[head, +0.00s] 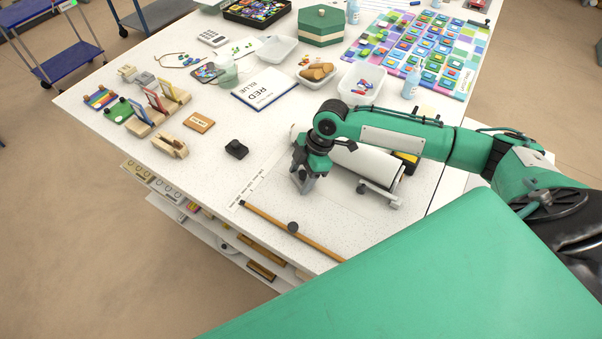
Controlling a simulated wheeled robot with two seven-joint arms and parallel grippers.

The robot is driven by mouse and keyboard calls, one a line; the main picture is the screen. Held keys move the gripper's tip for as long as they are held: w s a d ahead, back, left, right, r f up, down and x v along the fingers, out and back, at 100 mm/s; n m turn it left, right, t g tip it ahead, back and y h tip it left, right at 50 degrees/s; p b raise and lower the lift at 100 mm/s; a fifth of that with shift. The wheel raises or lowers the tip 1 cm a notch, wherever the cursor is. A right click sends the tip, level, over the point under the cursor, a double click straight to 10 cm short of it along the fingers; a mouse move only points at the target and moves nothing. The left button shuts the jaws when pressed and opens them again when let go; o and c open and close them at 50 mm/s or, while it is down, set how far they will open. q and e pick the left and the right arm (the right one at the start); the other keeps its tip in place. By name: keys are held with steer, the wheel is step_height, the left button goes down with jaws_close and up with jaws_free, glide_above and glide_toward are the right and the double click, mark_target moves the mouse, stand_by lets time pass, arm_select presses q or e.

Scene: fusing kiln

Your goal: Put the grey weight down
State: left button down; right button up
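A small dark grey block with a knob (236,149), which looks like a weight, stands upright on the white table (215,185). My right gripper (304,182) points down low over the table, to the right of this block and apart from it. Its grey fingers are seen from above and behind. I cannot tell whether they are open or hold anything, and the space between them is mostly hidden. My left gripper is not in view.
A white roll on a grey stand (378,192) is close right of my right gripper. A wooden bar with a dark knob (263,212) lies along the front edge by a printed strip.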

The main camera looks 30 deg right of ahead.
steer(key=o, duration=0.4)
steer(key=shift+r, duration=0.1)
steer(key=b+v, duration=0.3)
steer(key=v, duration=0.9)
